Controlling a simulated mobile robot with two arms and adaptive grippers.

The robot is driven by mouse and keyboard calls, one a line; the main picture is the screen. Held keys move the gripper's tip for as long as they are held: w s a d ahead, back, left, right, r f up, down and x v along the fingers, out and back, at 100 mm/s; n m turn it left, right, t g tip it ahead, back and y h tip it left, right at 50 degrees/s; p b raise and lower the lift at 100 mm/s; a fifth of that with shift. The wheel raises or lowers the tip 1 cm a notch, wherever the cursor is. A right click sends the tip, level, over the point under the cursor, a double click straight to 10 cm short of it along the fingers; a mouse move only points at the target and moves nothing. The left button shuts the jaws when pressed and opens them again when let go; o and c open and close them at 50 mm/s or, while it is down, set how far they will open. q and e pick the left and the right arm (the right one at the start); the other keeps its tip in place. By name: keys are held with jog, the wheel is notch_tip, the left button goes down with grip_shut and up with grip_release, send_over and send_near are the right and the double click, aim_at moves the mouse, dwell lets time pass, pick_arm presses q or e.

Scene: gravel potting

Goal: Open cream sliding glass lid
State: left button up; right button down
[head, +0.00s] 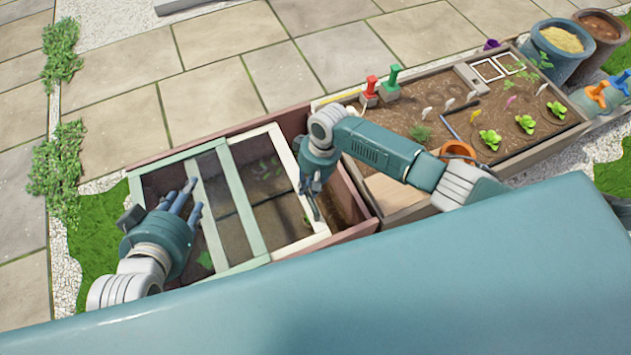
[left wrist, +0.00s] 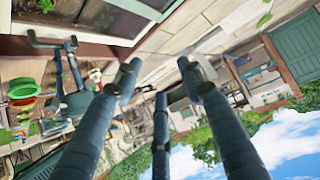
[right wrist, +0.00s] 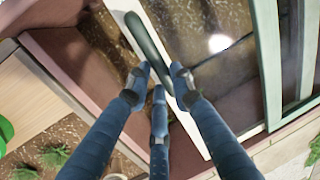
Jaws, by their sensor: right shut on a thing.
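The cream sliding glass lid (head: 285,157) lies on the pink-brown planting frame (head: 362,197), partly overlapped by the sage-green lid (head: 241,195). A strip of soil shows uncovered between the cream lid's right rail and the frame's right end. My right gripper (head: 313,203) is at that rail. In the right wrist view, its fingers (right wrist: 163,78) are shut on the dark handle (right wrist: 148,45) lying along the cream rail (right wrist: 190,120). My left gripper (head: 183,193) is open and empty above the sage-green lid; its spread fingers (left wrist: 157,80) show in the left wrist view.
A terracotta pot (head: 458,151) stands near my right forearm. Buckets (head: 560,45) stand at the far right. Stone paving lies open behind the frame.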

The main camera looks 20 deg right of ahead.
jog(key=a, duration=0.1)
jog(key=a+p, duration=0.1)
jog(key=a, duration=0.2)
jog(key=shift+s+a+r, duration=0.15)
jog(key=shift+s+a, duration=0.1)
jog(key=shift+a, duration=0.1)
jog(key=p, duration=0.1)
send_over(275, 211)
jog(key=d, duration=0.1)
jog(key=shift+d, duration=0.1)
pick_arm(q)
jog(key=s+a+f+g+y, duration=0.1)
jog(key=s+a+f+g, duration=0.1)
jog(key=s, duration=0.4)
jog(key=s+a+f+g, duration=0.2)
jog(key=s+f+g, duration=0.2)
jog(key=s, duration=0.3)
jog(key=shift+s+a+f+g+y, duration=0.15)
jog(key=shift+s+f+g+y, duration=0.1)
jog(key=shift+f+g+y, duration=0.2)
pick_arm(e)
jog(key=shift+a, duration=0.7)
jog(key=c, duration=1.5)
grip_release()
pick_arm(q)
jog(key=shift+f, duration=0.1)
